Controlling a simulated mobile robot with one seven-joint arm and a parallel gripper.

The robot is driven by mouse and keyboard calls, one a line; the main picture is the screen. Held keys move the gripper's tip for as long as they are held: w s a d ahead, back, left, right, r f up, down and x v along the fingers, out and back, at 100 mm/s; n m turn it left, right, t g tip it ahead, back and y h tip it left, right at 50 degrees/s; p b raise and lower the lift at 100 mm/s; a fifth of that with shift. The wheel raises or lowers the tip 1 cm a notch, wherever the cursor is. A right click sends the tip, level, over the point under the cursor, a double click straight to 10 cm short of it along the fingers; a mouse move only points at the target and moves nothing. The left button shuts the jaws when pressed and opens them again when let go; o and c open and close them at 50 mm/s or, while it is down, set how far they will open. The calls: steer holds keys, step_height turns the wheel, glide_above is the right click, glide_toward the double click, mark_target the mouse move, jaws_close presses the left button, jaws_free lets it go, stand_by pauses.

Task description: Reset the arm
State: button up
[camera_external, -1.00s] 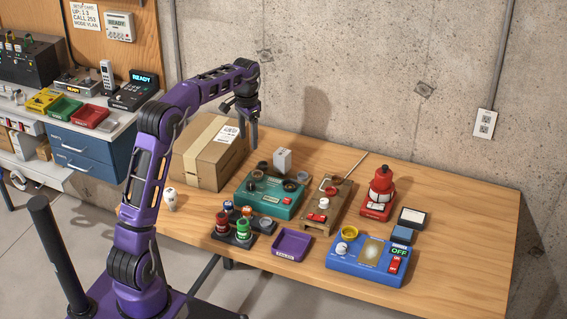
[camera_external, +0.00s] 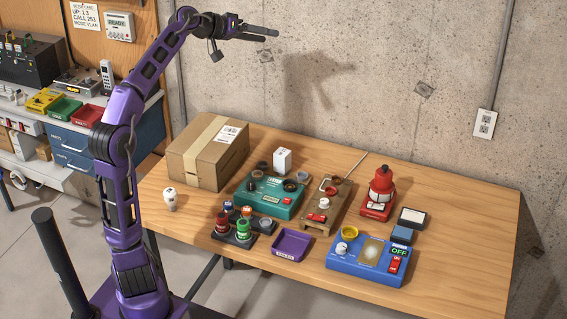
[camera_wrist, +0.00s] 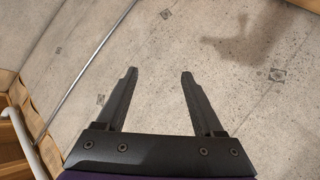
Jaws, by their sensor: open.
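My gripper (camera_external: 262,34) is raised high above the back of the wooden table, in front of the concrete wall, with its fingers pointing right. In the wrist view my gripper (camera_wrist: 158,78) is open, with its two dark fingers apart and nothing between them. My purple arm stands upright at the left of the external view, its last part reaching out level at the top. No object is touched by the gripper.
A workbench (camera_external: 85,140) stands at left. Air above the table is clear.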

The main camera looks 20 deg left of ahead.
steer(key=s+d+r+m+t+h+b, duration=0.1)
steer(key=s+d+r+t, duration=0.3)
steer(key=d+r, duration=0.45)
steer(key=s+d+r+t+h+b, duration=0.1)
steer(key=s+d+r+t, duration=0.3)
steer(key=r, duration=0.7)
step_height(320, 180, down, 22)
steer(key=w+a+r+g+y+p, duration=0.1)
steer(key=w+g+y+p, duration=0.2)
steer(key=y, duration=0.4)
steer(key=s+a+f+n+g+y+p, duration=0.15)
steer(key=s+a+f+g, duration=0.25)
steer(key=s+a+f, duration=0.85)
steer(key=s+a+f+g+y+p, duration=0.1)
steer(key=s+a+f+g+y, duration=0.25)
steer(key=s+a+f, duration=0.9)
step_height(320, 180, down, 19)
steer(key=d+g+h+b, duration=0.1)
steer(key=g+b, duration=0.1)
steer(key=b, duration=0.9)
steer(key=shift+s+d+r, duration=0.15)
steer(key=shift+s+d, duration=0.1)
steer(key=shift+d, duration=0.1)
